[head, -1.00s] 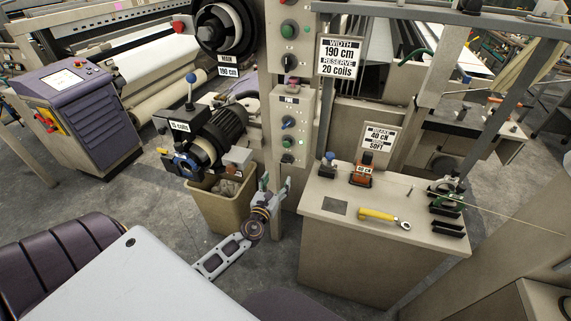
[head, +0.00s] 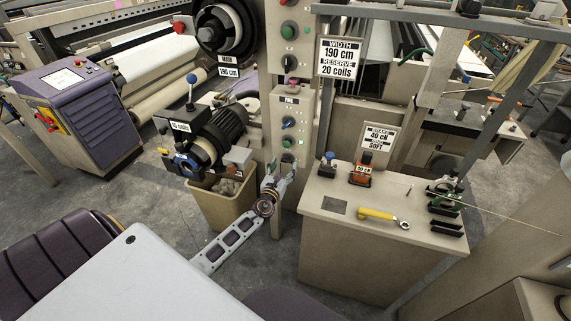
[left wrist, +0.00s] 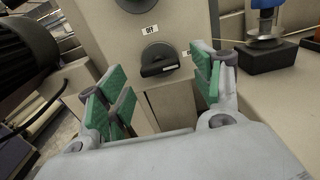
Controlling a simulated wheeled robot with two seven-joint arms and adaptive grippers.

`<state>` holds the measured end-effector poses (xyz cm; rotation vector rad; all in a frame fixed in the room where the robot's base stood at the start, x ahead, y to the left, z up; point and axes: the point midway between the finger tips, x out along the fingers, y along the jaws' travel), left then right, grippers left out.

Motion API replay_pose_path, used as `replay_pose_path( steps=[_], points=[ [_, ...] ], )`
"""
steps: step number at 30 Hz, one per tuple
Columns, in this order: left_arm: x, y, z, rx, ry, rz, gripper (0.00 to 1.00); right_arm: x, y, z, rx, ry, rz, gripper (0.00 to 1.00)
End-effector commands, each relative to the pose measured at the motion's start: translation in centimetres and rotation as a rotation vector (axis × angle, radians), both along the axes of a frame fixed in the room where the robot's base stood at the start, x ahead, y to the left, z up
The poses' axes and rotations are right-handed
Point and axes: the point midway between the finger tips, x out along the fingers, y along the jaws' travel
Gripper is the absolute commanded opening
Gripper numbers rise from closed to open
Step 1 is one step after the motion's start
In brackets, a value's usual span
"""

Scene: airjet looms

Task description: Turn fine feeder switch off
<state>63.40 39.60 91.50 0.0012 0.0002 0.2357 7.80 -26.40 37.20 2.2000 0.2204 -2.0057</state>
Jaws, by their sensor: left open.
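The fine feeder panel (head: 289,105) is a beige post panel with a FINE label, knobs and a green button. Its lowest black rotary switch (head: 287,158) also shows in the left wrist view (left wrist: 158,60). There an OFF label sits above it and a partly hidden label is to its right. The switch's ridge lies nearly level, pointing toward the right label. My left gripper (head: 281,174) is open just below and in front of this switch. In the left wrist view its green-padded fingers (left wrist: 158,82) stand either side of the switch, apart from it. My right gripper is out of view.
A beige bin (head: 222,205) and the feeder drum (head: 222,128) stand left of the post. A beige cabinet (head: 335,235) is close on the right, with a yellow-handled tool (head: 378,214) and small holders on top.

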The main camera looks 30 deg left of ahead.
Motion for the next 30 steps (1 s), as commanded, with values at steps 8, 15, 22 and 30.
replay_pose_path(
  steps=[8, 15, 22, 30],
  points=[
    [1.9, 0.4, 0.0, -0.001, 0.0, -0.001, 0.66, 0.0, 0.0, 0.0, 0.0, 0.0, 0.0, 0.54],
    [2.5, 0.6, 0.0, 0.0, 0.001, 0.0, 0.66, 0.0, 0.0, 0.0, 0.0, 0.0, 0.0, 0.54],
    [2.5, 0.6, 0.0, 0.0, 0.001, 0.0, 0.66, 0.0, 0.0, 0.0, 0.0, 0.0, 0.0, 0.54],
    [2.5, 0.6, 0.0, 0.0, 0.001, 0.0, 0.38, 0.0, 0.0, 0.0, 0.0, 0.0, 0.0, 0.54]
  ],
)
